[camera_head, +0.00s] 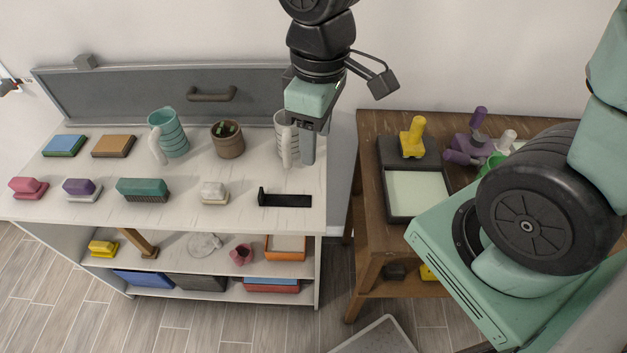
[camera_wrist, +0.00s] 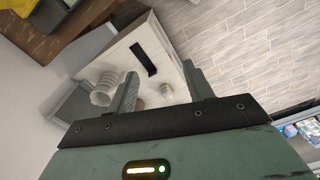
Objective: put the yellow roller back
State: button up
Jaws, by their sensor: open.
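A yellow-handled tool (camera_head: 412,138), which looks like the yellow roller, stands upright on the dark back part of a tray (camera_head: 388,190) on the brown wooden table at right. My gripper (camera_head: 308,150) is open and empty, above the right end of the white counter and left of that table. Its two fingers (camera_wrist: 160,90) are apart in the wrist view. A black holder (camera_head: 285,200) with a short upright at its left end lies empty on the counter's front right; the wrist view also shows it (camera_wrist: 143,59).
A white ribbed mug (camera_head: 284,142) stands close behind my gripper. A teal mug (camera_head: 170,135), a potted plant (camera_head: 228,141) and several brushes line the counter (camera_head: 240,175). Purple tools (camera_head: 462,150), a white one and a green one crowd the wooden table (camera_head: 375,122) right of the tray.

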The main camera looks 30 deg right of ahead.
jog(key=s+a+r, duration=0.1)
jog(key=s+a, duration=0.4)
jog(key=s, duration=0.4)
jog(key=shift+a, duration=0.4)
jog(key=shift+s+r, duration=0.1)
notch_tip(320, 180, down, 9)
jog(key=b, duration=0.9)
